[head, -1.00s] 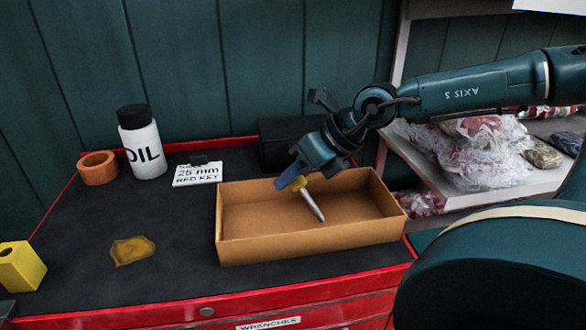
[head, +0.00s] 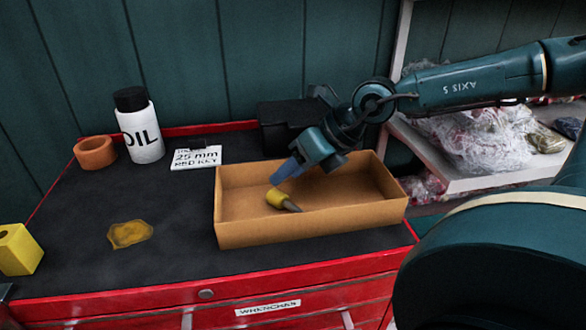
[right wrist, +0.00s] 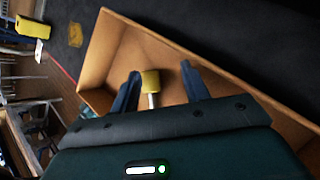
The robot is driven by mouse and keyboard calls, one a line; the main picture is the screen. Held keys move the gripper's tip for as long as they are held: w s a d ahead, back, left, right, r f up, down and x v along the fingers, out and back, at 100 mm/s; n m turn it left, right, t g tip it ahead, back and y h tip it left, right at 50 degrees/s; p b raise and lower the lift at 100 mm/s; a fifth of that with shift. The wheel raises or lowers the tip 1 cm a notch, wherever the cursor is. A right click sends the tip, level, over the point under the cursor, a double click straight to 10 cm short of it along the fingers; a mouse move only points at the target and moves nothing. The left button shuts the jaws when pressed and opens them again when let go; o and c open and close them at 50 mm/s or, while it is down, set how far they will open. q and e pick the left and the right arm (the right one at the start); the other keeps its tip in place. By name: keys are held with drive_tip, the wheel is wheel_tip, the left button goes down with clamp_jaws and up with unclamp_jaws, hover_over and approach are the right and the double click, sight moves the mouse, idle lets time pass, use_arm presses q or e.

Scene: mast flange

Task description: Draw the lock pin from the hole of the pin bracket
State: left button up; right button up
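The lock pin, with a yellow handle (head: 278,198) and a grey shaft, is in the cardboard box (head: 240,238), tilted or lying near the box floor. My right gripper (head: 287,171) is just above it, fingers pointing down into the box. In the right wrist view, its two blue fingers (right wrist: 160,70) are spread apart, with the yellow handle (right wrist: 150,80) seen between them and gaps on both sides. My left gripper is not in view.
The box stands on a red tool chest with a dark top (head: 70,235). An oil bottle (head: 140,130), an orange ring (head: 95,152), a label card (head: 196,157), and a black case stand behind. A yellow block (head: 18,250) sits at left. The front-left top is mostly clear.

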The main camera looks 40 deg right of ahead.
drive_tip(key=shift+o, duration=0.2)
drive_tip(key=shift+r, duration=0.1)
drive_tip(key=shift+s+d+r, duration=0.25)
drive_tip(key=shift+r, duration=0.2)
drive_tip(key=v, duration=1.2)
drive_tip(key=shift+f, duration=0.1)
drive_tip(key=shift+p, duration=0.35)
